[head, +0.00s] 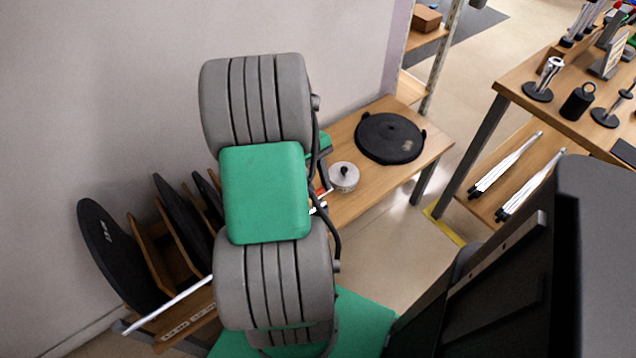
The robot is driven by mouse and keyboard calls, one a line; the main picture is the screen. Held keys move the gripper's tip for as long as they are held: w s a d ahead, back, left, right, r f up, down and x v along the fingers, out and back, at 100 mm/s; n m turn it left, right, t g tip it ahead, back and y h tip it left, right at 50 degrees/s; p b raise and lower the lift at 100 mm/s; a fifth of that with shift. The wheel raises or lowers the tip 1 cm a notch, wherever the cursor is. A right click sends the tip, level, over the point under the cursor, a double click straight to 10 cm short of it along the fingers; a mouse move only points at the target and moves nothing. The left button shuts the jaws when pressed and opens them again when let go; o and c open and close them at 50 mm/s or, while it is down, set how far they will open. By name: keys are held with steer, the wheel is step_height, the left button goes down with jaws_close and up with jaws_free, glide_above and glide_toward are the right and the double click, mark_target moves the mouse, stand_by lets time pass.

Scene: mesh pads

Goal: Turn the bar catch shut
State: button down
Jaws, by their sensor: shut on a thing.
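I cannot make out the bar catch in the head view. My gripper is not visible either; my large grey ribbed arm with its green cover fills the middle of the picture and hides what lies behind it. Small red and white parts (319,207) peek out at the arm's right edge, too small and covered to name. A silver round piece (344,178) with a dark knob on top sits on the low wooden bench (434,145), just right of the arm.
A black round plate (390,138) lies on the bench's far end. Dark discs (115,255) stand in a wooden rack at the left by the wall. A wooden table (520,85) with several small stands is at the right. Open floor (393,225) lies between bench and table.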

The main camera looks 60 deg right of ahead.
steer(key=m, duration=0.2)
steer(key=m+t+y, duration=0.1)
steer(key=m, duration=0.2)
steer(key=shift+s+d+m+y, duration=0.1)
steer(key=shift+s+m+y, duration=0.1)
steer(key=shift+m+y, duration=0.1)
steer(key=m, duration=0.1)
steer(key=m+t+p, duration=0.1)
steer(key=m, duration=0.1)
steer(key=shift+s+r+m+t+y, duration=0.1)
steer(key=shift+r+m+t+y, duration=0.1)
steer(key=shift+m+t+y, duration=0.1)
steer(key=m+t+p, duration=0.1)
steer(key=m+p, duration=0.1)
steer(key=m+t+p, duration=0.1)
steer(key=m+p, duration=0.2)
steer(key=shift+s+r+p, duration=0.15)
steer(key=shift+r+p, duration=0.05)
steer(key=shift+p, duration=0.15)
steer(key=m+p, duration=0.1)
steer(key=m+t+p, duration=0.1)
steer(key=m+p, duration=0.1)
steer(key=shift+f, duration=0.25)
steer(key=shift+s+f+m, duration=0.1)
steer(key=shift+m, duration=0.3)
steer(key=c, duration=1.3)
jaws_free()
steer(key=shift+o, duration=1.3)
steer(key=shift+a, duration=0.2)
